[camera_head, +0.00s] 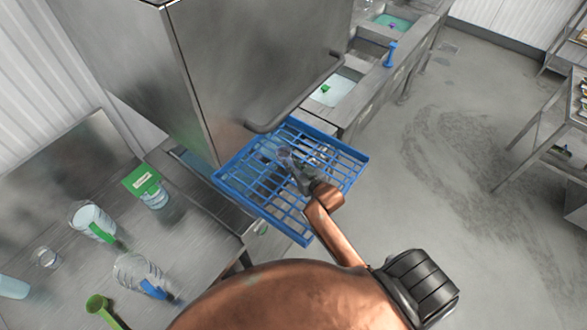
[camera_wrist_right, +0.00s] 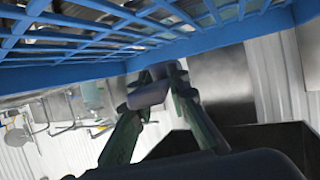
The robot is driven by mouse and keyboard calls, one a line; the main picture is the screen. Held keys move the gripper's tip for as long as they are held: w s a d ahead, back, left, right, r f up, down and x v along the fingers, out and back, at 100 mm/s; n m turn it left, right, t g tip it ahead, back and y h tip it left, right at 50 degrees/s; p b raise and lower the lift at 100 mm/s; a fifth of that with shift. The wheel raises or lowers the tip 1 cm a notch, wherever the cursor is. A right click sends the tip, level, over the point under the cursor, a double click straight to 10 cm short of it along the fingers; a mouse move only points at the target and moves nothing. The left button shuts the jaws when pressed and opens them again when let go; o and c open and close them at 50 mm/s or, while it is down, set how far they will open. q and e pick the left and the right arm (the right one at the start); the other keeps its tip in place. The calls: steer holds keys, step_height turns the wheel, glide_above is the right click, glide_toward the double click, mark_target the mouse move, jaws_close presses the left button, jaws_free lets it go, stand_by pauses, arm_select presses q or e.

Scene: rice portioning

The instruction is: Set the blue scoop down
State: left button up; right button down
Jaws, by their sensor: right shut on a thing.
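My right gripper (camera_head: 290,162) is over the blue rack in the head view, with its fingers near the middle of the grid. In the right wrist view, its fingers (camera_wrist_right: 158,108) are shut on a small blue-grey piece (camera_wrist_right: 150,92), close to the rack's blue side. I cannot tell from its shape whether this piece is the blue scoop, as most of it is hidden. No whole blue scoop can be made out. A small upright blue item (camera_head: 390,54) stands by the far sinks and is too small to identify. My left gripper is not in view.
The blue rack (camera_head: 300,232) lies in front of a large steel machine (camera_head: 255,50). On the steel table at left are a green-handled clear jug (camera_head: 88,219), a blue-handled clear jug (camera_head: 135,268), a green scoop (camera_head: 98,303) and a green-topped container (camera_head: 143,181).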

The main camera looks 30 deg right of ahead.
steer(key=shift+w+d+f, duration=0.3)
steer(key=shift+w+f, duration=0.05)
steer(key=shift+f, duration=0.15)
steer(key=shift+w+d+f, duration=0.25)
steer(key=shift+w+f, duration=0.1)
steer(key=shift+f, duration=1.8)
steer(key=c, duration=1.8)
jaws_free()
steer(key=shift+f, duration=0.1)
steer(key=shift+c, duration=0.2)
steer(key=v, duration=1.2)
